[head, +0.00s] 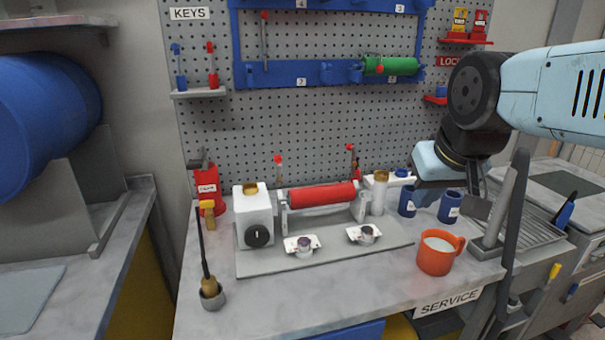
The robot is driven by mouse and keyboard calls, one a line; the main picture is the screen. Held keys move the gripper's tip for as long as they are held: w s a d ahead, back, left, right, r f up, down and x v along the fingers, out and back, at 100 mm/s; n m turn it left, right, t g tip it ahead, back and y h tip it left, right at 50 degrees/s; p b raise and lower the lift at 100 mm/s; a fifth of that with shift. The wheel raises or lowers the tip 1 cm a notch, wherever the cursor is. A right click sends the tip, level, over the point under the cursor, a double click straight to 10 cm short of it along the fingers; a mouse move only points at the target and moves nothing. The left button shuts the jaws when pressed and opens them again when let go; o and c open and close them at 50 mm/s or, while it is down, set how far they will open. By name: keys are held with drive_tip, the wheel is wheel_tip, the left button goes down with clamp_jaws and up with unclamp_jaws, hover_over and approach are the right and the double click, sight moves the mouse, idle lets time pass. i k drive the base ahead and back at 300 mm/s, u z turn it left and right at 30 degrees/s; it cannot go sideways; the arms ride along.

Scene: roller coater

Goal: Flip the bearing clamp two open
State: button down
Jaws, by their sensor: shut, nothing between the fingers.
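The roller coater stands on a grey base plate (262,263) on the bench, with a red roller (321,195) lying across it. A red-tipped lever (279,163) stands upright by the roller's left end. Another red-tipped lever (351,152) stands upright by its right end. These look like the bearing clamps, but I cannot read which is number two. My gripper (478,208) is at the right, beyond the coater's right end and near two blue cups. It looks shut and empty, apart from both levers; its fingertips are small and partly hard to make out.
An orange mug (436,252) stands at the front right, with blue cups (449,207) behind it. A brush (210,290) stands in a holder at the front left. A white block (253,217) with a black knob flanks the roller. A pegboard (330,130) rises behind.

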sight(277, 159)
drive_tip(key=z, duration=0.05)
drive_tip(key=k, duration=1.75)
drive_tip(key=u, duration=0.4)
drive_tip(key=i, duration=1)
